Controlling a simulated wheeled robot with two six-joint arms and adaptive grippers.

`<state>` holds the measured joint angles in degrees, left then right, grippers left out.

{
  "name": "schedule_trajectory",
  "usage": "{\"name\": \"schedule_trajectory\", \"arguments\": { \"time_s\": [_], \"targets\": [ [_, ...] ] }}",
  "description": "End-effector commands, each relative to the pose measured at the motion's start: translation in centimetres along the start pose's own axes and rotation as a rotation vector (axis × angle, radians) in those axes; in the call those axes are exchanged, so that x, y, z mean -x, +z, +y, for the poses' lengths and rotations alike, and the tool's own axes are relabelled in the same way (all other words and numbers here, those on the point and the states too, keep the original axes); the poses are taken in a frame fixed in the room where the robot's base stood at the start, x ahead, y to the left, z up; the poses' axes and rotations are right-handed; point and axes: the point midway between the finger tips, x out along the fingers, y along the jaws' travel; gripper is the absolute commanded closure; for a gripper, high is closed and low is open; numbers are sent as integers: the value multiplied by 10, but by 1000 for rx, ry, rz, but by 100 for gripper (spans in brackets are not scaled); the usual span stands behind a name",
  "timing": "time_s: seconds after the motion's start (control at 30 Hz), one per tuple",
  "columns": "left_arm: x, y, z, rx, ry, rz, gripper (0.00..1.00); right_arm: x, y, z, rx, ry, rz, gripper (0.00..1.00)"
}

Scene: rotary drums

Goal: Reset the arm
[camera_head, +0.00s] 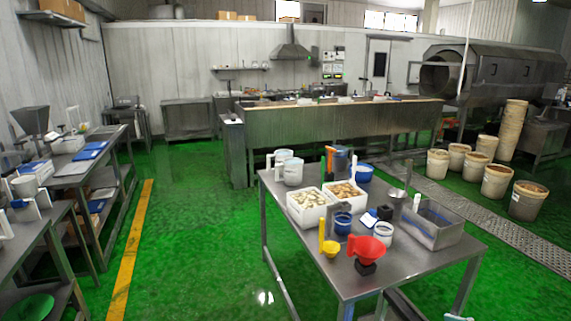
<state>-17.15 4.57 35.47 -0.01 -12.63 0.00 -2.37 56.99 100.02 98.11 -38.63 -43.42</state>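I cannot make out either of my grippers in the head view. A dark shape with pale edges shows at the bottom edge, right of centre, below the front of the metal table (340,272); I cannot tell what it is. On this table stand two white trays of food pieces, the left one (307,206) paler and the right one (344,192) browner. A red funnel (366,247) and a yellow scoop (330,248) are near its front edge. A grey metal bin (433,226) is at its right.
White jugs (291,171) stand at the table's back left. Metal side tables (75,168) line the left wall. Several buckets (496,181) stand at the right near a large drum (490,72). The green floor (200,230) left of the table is clear.

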Motion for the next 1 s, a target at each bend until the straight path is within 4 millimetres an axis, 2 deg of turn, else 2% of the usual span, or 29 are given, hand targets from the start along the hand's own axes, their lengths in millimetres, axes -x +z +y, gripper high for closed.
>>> {"name": "schedule_trajectory", "arguments": {
  "time_s": [0.33, 0.47, 0.57, 0.67, 0.77, 0.87, 0.9, 0.97, 1.0],
  "targets": [
    [0, -2, 0, 0, 0, 3, 24, 5, 21, 48, -41, 168, -45, 33],
    [0, -2, 0, 0, 0, 5, 24, 10, 40, 73, -61, 257, -72, 33],
    [-2, -2, 0, 0, 0, 5, 24, 14, 63, 93, -83, 334, -98, 33],
    [-5, -1, 0, 0, 0, 4, 24, 18, 96, 113, -111, 420, -134, 33],
    [-10, 0, 1, 0, 0, 3, 24, 24, 144, 131, -145, 515, -185, 33],
    [-19, 1, 1, 0, 0, 2, 24, 29, 214, 140, -188, 617, -265, 33],
    [-23, 2, 2, 0, 0, 2, 24, 32, 246, 139, -202, 653, -303, 33],
    [-28, 2, 2, 0, 0, 1, 24, 35, 292, 132, -221, 695, -362, 33],
    [-32, 3, 2, 0, 0, 1, 24, 36, 322, 125, -231, 716, -402, 33]
  ]
}}
